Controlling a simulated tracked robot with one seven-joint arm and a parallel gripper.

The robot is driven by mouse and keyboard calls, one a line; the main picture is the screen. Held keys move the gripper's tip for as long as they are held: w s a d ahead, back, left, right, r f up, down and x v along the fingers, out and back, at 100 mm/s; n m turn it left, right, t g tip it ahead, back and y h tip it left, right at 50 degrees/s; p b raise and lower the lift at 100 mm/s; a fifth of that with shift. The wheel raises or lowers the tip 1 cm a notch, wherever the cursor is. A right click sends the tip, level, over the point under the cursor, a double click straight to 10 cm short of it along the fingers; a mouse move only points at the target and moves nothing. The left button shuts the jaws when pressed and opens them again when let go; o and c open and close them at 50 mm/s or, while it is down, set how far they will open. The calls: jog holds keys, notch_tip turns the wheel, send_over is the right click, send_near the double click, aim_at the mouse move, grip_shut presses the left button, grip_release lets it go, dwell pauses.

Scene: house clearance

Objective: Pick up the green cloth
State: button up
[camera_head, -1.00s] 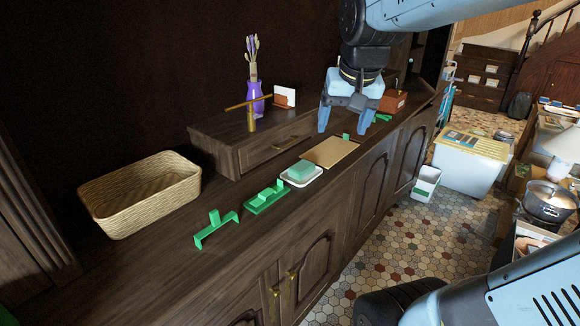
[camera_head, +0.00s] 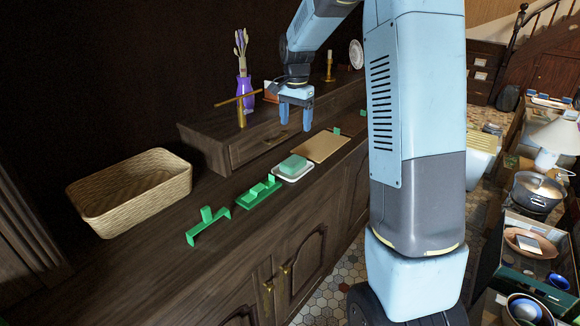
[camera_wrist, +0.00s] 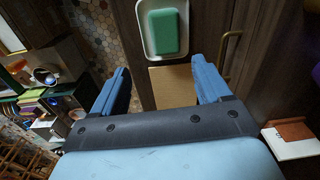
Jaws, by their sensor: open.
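The green cloth (camera_head: 293,162) looks like a folded, block-shaped pad. It lies in a small white dish (camera_head: 304,173) on the dark wooden sideboard. In the wrist view the green cloth (camera_wrist: 164,31) and the white dish (camera_wrist: 147,47) are at the top, beyond the fingertips. My gripper (camera_head: 295,122) is open and empty, pointing down above the sideboard, apart from the cloth. In the wrist view my gripper (camera_wrist: 163,78) has its two blue fingers spread, with a tan board (camera_wrist: 172,87) visible between them.
Green holders (camera_head: 259,194) stand left of the dish, and a wicker basket (camera_head: 130,190) stands further left. The tan board (camera_head: 321,147) lies right of the dish. Behind is a raised drawer unit (camera_head: 262,145) bearing a purple vase (camera_head: 244,92) and a brass piece (camera_head: 240,115).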

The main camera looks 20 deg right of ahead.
jog(key=w+f, duration=0.2)
send_near(293, 160)
jog(key=shift+m, duration=0.3)
jog(key=f, duration=0.5)
jog(key=shift+w+d, duration=0.2)
jog(key=shift+w, duration=0.1)
jog(key=shift+s+a+f, duration=0.1)
jog(key=shift+f, duration=1.2)
jog(key=shift+s+a+f, duration=0.1)
jog(key=shift+s+f, duration=0.05)
jog(key=shift+f, duration=1.15)
jog(key=c, duration=0.7)
